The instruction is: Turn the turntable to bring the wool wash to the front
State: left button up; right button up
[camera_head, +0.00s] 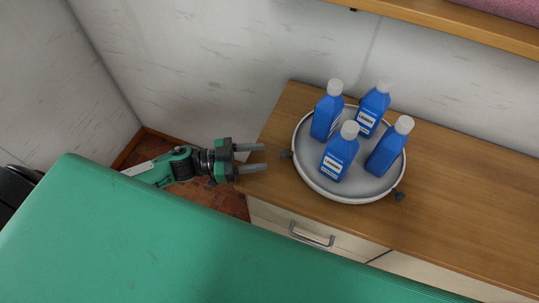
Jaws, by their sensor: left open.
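A round grey turntable (313,180) with a raised pale rim sits on the wooden counter. Several similar blue bottles with grey caps stand upright on it: one at the front (339,155), one at the left (327,115), one at the back (373,108) and one at the right (388,150). Their labels are too small to read, so I cannot tell which is the wool wash. Dark knobs stick out from the rim at the left (286,154) and front right (399,196). My left gripper (265,157) is open and empty, just left of the left knob, apart from it. My right gripper is not in view.
The wooden counter (460,190) is clear to the right of the turntable. A drawer with a metal handle (312,235) is below its front edge. A wooden shelf (450,22) runs above along the wall. A large green surface fills the foreground.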

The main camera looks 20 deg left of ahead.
pick_arm(q)
jog(key=b+v, duration=0.1)
jog(key=v, duration=0.8)
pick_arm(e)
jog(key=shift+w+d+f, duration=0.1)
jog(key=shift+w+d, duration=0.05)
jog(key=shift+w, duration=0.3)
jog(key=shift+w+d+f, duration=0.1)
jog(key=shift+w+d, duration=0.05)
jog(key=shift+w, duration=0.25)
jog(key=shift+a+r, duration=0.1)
